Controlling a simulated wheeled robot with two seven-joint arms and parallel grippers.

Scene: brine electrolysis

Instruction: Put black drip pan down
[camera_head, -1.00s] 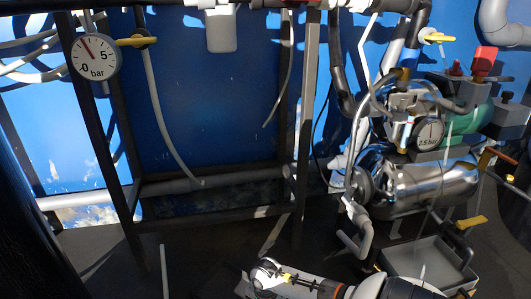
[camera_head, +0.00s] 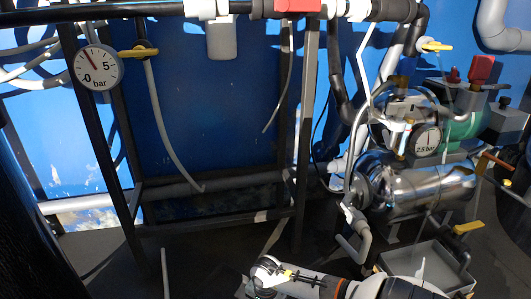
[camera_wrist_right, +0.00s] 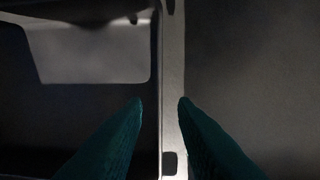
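The drip pan (camera_head: 422,266) shows in the head view at lower right as a shallow grey tray with an upright rim, below the shiny metal cylinder. My arm covers its near side. In the right wrist view its pale rim (camera_wrist_right: 172,60) runs up the middle, with its dark inside to the left. My right gripper (camera_wrist_right: 161,101) has its two teal fingers on either side of this rim. A narrow gap shows between the fingertips, but whether they press on the rim is unclear. The right fingers are hidden in the head view. My left gripper is not in view.
The metal cylinder (camera_head: 430,188) and a white bent pipe (camera_head: 359,241) are close behind the pan. A yellow lever (camera_head: 468,227) stands right of it. A dark frame post (camera_head: 303,140) rises at the middle. Dark open surface lies at lower left.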

